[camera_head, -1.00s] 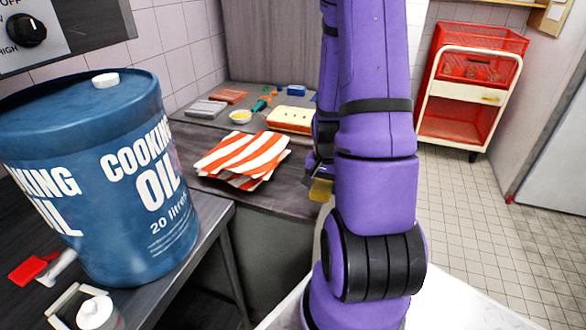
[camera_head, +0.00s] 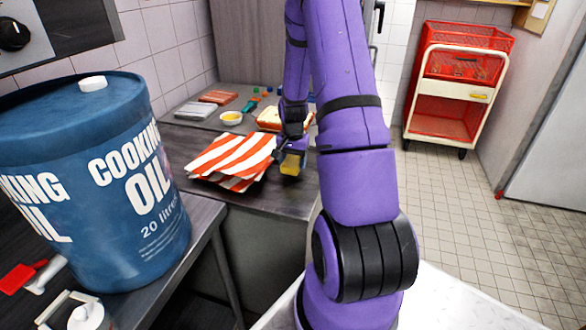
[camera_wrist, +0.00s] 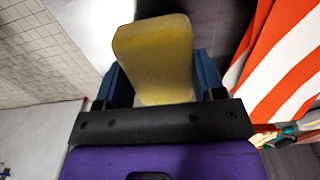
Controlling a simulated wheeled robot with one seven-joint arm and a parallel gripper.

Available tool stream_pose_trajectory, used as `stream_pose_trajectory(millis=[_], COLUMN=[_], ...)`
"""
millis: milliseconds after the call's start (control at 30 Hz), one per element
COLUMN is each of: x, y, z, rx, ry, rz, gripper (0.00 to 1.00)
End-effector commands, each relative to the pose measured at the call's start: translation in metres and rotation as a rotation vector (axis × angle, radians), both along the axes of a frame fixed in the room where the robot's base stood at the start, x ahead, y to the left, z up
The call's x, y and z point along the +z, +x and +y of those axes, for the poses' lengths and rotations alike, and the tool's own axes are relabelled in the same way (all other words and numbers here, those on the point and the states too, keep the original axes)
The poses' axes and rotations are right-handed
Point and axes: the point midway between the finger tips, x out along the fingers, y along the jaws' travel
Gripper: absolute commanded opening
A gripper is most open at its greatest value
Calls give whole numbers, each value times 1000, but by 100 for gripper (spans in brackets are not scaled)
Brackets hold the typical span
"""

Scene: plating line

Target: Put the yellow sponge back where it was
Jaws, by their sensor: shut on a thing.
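The yellow sponge (camera_head: 291,163) is held in my gripper (camera_head: 290,150), over the right part of the dark counter (camera_head: 285,201), just right of the striped cloth. In the wrist view the sponge (camera_wrist: 155,58) fills the space between the two blue fingers of my gripper (camera_wrist: 158,80). The fingers are shut on its sides. The head view does not clearly show whether the sponge touches the counter.
An orange-and-white striped cloth (camera_head: 232,158) lies left of the sponge. A small bowl (camera_head: 231,118), a bread-like item (camera_head: 270,119) and small coloured things are behind. A blue cooking oil drum (camera_head: 98,190) stands at left. A red trolley (camera_head: 441,118) is at back right.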

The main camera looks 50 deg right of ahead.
Motion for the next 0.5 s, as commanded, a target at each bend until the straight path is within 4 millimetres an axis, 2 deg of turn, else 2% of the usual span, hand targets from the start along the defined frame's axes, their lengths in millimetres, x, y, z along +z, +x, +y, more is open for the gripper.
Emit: stream_pose_trajectory(millis=[33, 167, 400, 433, 500], x=[-10, -27, -30, -30, -30], y=[-2, -2, -2, -2, -2], z=[1, 1, 0, 0, 1], rx=[-1, 0, -1, -1, -1], ry=[5, 3, 1, 1, 1], rz=[5, 5, 2, 2, 2], gripper=[44, 44, 44, 70, 86])
